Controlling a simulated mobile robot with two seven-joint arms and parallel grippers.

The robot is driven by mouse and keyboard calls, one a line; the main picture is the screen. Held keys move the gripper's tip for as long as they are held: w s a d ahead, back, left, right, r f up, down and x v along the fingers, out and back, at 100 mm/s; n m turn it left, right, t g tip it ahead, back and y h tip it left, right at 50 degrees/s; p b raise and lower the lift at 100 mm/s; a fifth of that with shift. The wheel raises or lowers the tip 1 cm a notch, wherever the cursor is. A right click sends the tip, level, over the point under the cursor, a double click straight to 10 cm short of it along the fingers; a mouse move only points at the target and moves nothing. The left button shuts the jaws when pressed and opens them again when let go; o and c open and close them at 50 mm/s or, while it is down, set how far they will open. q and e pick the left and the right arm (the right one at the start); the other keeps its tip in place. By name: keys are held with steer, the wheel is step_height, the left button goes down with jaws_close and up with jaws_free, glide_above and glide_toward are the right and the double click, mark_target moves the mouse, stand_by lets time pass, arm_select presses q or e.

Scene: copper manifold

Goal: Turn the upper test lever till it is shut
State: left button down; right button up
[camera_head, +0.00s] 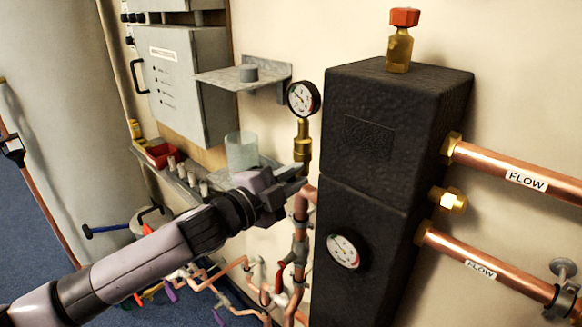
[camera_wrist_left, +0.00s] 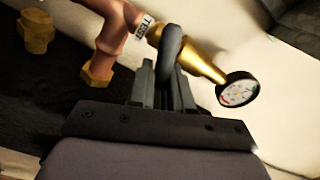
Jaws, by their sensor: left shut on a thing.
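The upper test lever (camera_wrist_left: 172,42) is a dark, rounded handle in the left wrist view, in front of a brass fitting (camera_wrist_left: 203,58). In the head view my left gripper (camera_head: 300,181) is at the pipe just below the brass fitting (camera_head: 302,145). There its fingers hide most of the lever, and I cannot tell the valve's exact angle. My right gripper is not in view.
A pressure gauge (camera_head: 303,98) stands above the gripper. A black insulated block (camera_head: 376,140) is close on the right, with copper FLOW pipes (camera_head: 500,168). A shelf bracket (camera_head: 240,78) and a grey cabinet (camera_head: 180,85) are at left. A red lever (camera_head: 280,275) is lower down.

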arm_select(q)
steer(key=m, duration=0.2)
steer(key=shift+f+m+p, duration=0.2)
steer(key=shift+m+p, duration=0.1)
steer(key=shift+p, duration=0.05)
steer(key=shift+s+f+m, duration=0.1)
steer(key=shift+f+m, duration=0.2)
steer(key=shift+m, duration=0.8)
steer(key=shift+d+f+p, duration=0.1)
steer(key=shift+p, duration=0.2)
steer(key=c, duration=1.1)
jaws_free()
steer(key=shift+v, duration=3.55)
